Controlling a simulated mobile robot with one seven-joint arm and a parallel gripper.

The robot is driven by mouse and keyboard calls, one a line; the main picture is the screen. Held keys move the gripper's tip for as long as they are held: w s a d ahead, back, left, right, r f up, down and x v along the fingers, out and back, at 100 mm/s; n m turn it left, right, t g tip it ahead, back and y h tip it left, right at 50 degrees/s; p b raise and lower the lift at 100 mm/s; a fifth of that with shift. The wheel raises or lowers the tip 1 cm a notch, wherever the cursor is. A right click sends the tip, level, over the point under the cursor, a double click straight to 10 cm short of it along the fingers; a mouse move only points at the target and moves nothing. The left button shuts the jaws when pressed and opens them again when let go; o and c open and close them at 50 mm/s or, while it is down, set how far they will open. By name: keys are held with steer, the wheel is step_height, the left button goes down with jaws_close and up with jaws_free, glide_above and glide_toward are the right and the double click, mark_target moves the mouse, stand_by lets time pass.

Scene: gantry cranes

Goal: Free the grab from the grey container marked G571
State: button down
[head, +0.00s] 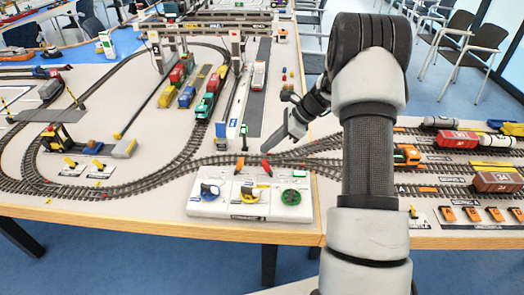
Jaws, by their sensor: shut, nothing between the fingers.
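My gripper (274,139) is shut and empty. It is above the front middle of the layout, behind the white control panel (225,209) with its blue, yellow and green round controls. The gantry crane (200,29) stands over the tracks at the back, well apart from my gripper. Coloured containers and wagons stand under and in front of it. I cannot make out the grab or the mark G571, so I cannot tell which container it is or how the grab is attached.
A green locomotive (203,108) and red wagon (215,80) stand on the track left of my gripper. A truck (259,74) is on the grey road. Tracks with an orange locomotive (406,155) lie at the right. My arm hides part of the right side.

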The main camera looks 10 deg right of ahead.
mark_target(238, 167)
steer(key=x, duration=0.8)
steer(key=shift+a+f, duration=0.2)
steer(key=shift+f, duration=0.1)
steer(key=shift+r, duration=0.15)
